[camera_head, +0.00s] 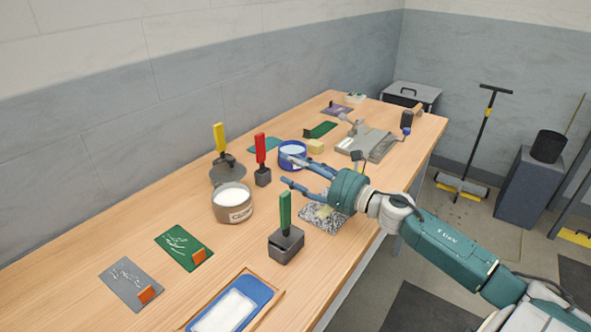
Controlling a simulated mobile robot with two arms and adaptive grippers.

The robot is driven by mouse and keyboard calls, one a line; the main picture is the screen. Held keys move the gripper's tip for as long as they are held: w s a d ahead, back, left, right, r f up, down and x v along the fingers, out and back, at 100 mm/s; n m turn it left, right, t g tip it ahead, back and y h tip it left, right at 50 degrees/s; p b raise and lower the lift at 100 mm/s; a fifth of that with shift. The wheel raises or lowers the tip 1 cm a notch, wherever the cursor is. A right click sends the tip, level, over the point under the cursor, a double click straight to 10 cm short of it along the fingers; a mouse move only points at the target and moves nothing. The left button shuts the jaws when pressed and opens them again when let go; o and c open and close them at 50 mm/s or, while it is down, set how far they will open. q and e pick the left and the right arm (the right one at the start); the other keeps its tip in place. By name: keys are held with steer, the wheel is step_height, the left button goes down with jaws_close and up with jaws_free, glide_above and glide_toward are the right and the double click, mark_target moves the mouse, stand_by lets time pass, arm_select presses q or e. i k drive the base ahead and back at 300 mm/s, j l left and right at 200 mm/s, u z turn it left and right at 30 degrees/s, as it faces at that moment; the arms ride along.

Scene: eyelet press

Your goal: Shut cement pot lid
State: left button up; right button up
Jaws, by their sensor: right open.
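The cement pot (233,213) is a brown-grey round pot with a "Cement" label, standing on the wooden bench left of centre. Its top is open and white contents show. A dark grey round piece (226,177) is directly behind the pot, with a yellow handle (220,137) rising behind it; I cannot tell whether the round piece is the lid or how it joins the pot. My right gripper (287,171) reaches in from the right, right of the pot and apart from it. Its blue fingers are spread, pointing left, with nothing seen held. My left gripper is out of view.
A red-handled block (262,174) stands between pot and gripper. A green-handled block (286,243) is in front. A blue open pot (292,149) is behind the fingers. A speckled mat (327,220) lies under the gripper. Green and grey cards and a blue tray (262,290) lie nearer.

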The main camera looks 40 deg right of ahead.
mark_target(231, 171)
steer(key=k+l, duration=0.25)
steer(key=k, duration=0.25)
steer(key=k+l, duration=0.25)
steer(key=k, duration=0.2)
